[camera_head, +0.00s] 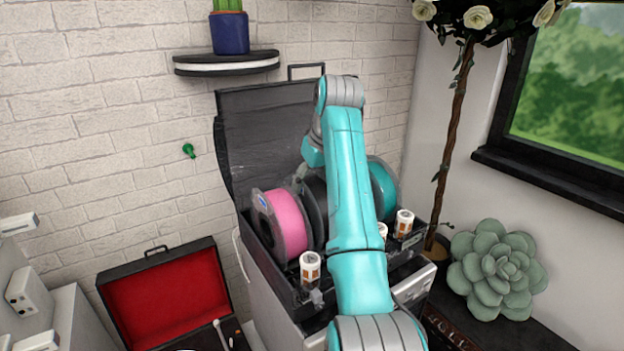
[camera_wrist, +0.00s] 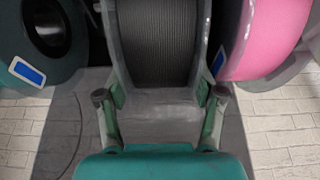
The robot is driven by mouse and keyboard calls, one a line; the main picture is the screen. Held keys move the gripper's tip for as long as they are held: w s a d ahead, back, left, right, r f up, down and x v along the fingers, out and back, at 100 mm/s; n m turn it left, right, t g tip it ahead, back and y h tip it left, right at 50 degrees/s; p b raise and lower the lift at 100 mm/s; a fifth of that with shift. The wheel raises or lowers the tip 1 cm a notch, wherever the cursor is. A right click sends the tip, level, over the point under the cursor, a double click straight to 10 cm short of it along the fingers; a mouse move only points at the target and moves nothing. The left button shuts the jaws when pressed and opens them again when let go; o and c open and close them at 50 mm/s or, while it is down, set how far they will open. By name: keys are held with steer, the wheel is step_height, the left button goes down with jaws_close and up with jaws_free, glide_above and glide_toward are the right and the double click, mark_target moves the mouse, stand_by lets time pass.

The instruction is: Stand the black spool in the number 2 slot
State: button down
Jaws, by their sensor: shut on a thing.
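The black spool (camera_head: 316,205) stands upright between the pink spool (camera_head: 284,222) and the teal spool (camera_head: 384,188), in or just above the black open case (camera_head: 272,262). My arm hides much of it. In the wrist view the black spool (camera_wrist: 159,45) fills the middle, its dark winding between two grey flanges. My gripper (camera_wrist: 160,95) is shut on it, one finger at each flange. I cannot see the slot numbers, or whether the spool's bottom rests in a slot.
In the wrist view the pink spool (camera_wrist: 262,40) and the teal spool (camera_wrist: 35,50) flank the black one closely. White labelled jars (camera_head: 309,268) (camera_head: 404,222) stand along the case front. The raised lid (camera_head: 262,125) is behind. A red-lined box (camera_head: 165,295) is at left.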

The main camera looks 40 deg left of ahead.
stand_by(0.3)
steer(key=shift+c, duration=0.3)
jaws_free()
steer(key=shift+f, duration=0.15)
steer(key=v, duration=0.7)
steer(key=shift+d+r, duration=0.1)
steer(key=shift+r, duration=0.25)
